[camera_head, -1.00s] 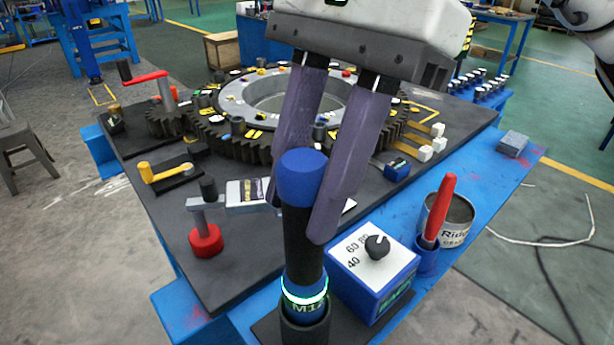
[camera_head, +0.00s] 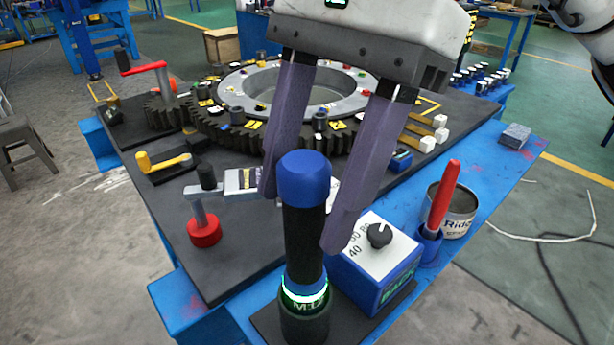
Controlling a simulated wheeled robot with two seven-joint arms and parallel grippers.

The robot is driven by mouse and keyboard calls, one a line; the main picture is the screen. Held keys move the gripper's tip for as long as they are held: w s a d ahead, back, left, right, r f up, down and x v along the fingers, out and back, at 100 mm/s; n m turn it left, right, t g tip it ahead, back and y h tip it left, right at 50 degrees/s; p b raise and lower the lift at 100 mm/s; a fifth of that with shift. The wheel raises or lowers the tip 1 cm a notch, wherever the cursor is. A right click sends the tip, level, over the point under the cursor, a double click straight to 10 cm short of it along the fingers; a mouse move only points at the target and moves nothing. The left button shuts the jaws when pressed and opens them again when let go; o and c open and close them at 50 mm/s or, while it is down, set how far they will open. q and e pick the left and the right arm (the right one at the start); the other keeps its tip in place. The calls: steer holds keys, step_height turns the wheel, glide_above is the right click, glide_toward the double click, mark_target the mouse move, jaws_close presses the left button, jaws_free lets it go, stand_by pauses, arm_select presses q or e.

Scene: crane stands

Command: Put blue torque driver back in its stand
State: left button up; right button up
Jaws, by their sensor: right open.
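The blue torque driver (camera_head: 304,225) has a blue cap, a black grip and a lit ring low on its body. It stands upright with its lower end in the dark round stand (camera_head: 305,325) at the table's front. My right gripper (camera_head: 300,222) is open, with its two purple-grey fingers spread behind and either side of the driver's upper part. The fingers appear clear of the driver. My left gripper is not in view.
A blue box with a black knob (camera_head: 378,262) stands close right of the driver. A red-handled tool (camera_head: 441,205) in a blue holder and a tin (camera_head: 461,208) stand further right. A red-based crank (camera_head: 204,228) stands left. The large gear ring (camera_head: 262,95) lies behind.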

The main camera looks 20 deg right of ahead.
steer(key=shift+r, duration=0.1)
steer(key=p+v, duration=0.3)
steer(key=v, duration=0.1)
steer(key=shift+r, duration=0.2)
steer(key=shift+d+r+p, duration=0.15)
steer(key=shift+r+p, duration=0.1)
steer(key=shift+p, duration=0.15)
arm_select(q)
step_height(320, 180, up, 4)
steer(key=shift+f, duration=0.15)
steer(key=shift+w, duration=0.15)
arm_select(e)
steer(key=shift+w, duration=0.1)
steer(key=shift+d+r, duration=0.15)
steer(key=shift+r, duration=0.3)
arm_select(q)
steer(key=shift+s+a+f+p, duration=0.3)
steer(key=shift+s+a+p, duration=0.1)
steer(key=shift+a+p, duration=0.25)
arm_select(e)
glide_toward(316, 155)
steer(key=v, duration=0.2)
steer(key=shift+d+r, duration=0.15)
steer(key=shift+r, duration=0.15)
